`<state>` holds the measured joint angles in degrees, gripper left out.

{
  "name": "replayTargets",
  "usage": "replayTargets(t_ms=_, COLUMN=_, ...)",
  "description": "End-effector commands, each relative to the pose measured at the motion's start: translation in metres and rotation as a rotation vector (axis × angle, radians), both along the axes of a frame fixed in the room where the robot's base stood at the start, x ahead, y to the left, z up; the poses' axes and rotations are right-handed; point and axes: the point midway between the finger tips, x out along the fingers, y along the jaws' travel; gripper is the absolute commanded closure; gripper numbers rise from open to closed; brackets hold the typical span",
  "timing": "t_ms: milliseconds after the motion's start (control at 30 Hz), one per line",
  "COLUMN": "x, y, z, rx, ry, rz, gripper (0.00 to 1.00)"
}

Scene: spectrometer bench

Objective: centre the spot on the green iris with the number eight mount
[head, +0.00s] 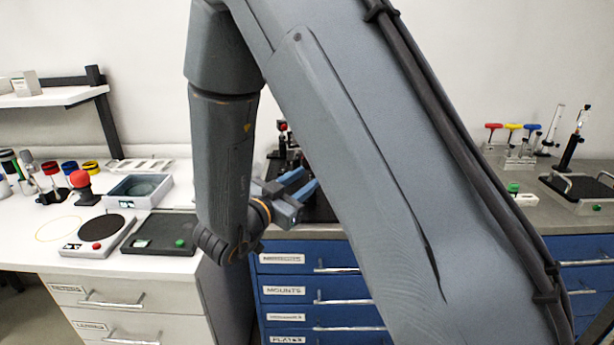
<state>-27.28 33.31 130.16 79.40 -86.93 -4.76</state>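My gripper (311,179) is in front of the dark optics board (318,210) on the grey bench, partly behind my own arm. Its two blue-grey fingers point right and look apart, with nothing visible between them. Several small dark mounts with red parts, such as one mount (282,128), stand on the board behind the gripper. My arm hides most of the board. I cannot make out a green iris, a light spot or a number eight there. A small green-topped piece (513,188) stands on the bench at the right; I cannot tell what it is.
Blue drawers (284,290) are below the board. The white bench at left holds a grey-blue tray (139,190), a stirrer-like plate (98,236), a dark tray (160,233) with a green knob, and coloured-ringed cylinders. Coloured hex drivers (512,127) stand at right.

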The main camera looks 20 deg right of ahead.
Motion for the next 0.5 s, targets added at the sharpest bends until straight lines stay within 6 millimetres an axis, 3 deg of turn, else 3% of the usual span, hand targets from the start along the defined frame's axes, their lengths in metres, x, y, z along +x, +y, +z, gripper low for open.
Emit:
replayTargets(t_ms=400, x=0.0068, y=-0.0085, z=-0.0006, rx=0.000, ry=0.001, rz=0.001, gripper=0.68)
replayTargets(t_ms=500, x=0.0067, y=-0.0086, z=-0.0006, rx=0.000, ry=0.001, rz=0.001, gripper=0.83)
